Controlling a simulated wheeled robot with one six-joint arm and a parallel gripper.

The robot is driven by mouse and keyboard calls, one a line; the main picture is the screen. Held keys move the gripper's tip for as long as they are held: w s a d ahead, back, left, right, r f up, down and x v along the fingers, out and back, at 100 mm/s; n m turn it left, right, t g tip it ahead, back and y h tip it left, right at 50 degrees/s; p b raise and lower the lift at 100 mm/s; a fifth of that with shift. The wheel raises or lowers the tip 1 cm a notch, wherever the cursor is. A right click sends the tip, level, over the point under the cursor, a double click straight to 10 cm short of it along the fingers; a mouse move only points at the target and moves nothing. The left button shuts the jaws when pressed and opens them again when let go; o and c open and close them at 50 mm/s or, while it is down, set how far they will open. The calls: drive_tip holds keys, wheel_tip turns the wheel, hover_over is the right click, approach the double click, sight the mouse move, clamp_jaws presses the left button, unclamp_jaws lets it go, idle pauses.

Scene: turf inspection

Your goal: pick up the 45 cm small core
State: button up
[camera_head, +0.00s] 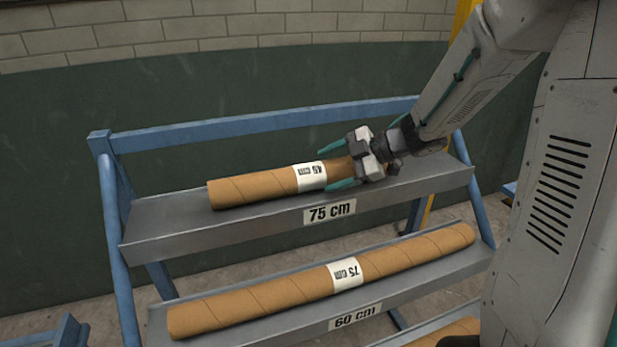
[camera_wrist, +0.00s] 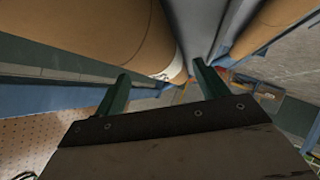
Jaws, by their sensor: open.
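The 45 cm core (camera_head: 250,189) is a brown cardboard tube with a white label reading 45 cm upside down. It lies along the top rack shelf (camera_head: 160,237), whose tag reads 75 cm. My gripper (camera_head: 333,169) is at the core's right part, just right of the label, with one teal finger on the far side and one on the near side. It is open. The gripper hides the core's right end. In the wrist view a brown tube (camera_wrist: 95,25) runs from the upper left to between the fingertips (camera_wrist: 161,78); contact cannot be told.
A longer core (camera_head: 290,293) labelled 75 cm lies on the shelf below, tagged 60 cm (camera_head: 355,317). Part of another core (camera_head: 450,331) shows lower right. The blue rack frame (camera_head: 250,124) runs behind the top shelf. A green and brick wall (camera_head: 60,150) stands behind.

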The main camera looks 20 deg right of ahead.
sight(322, 169)
drive_tip(key=x, duration=0.4)
drive_tip(key=shift+w+a, duration=0.1)
drive_tip(key=c, duration=1)
drive_tip(key=shift+c, duration=0.2)
drive_tip(key=shift+r, duration=0.2)
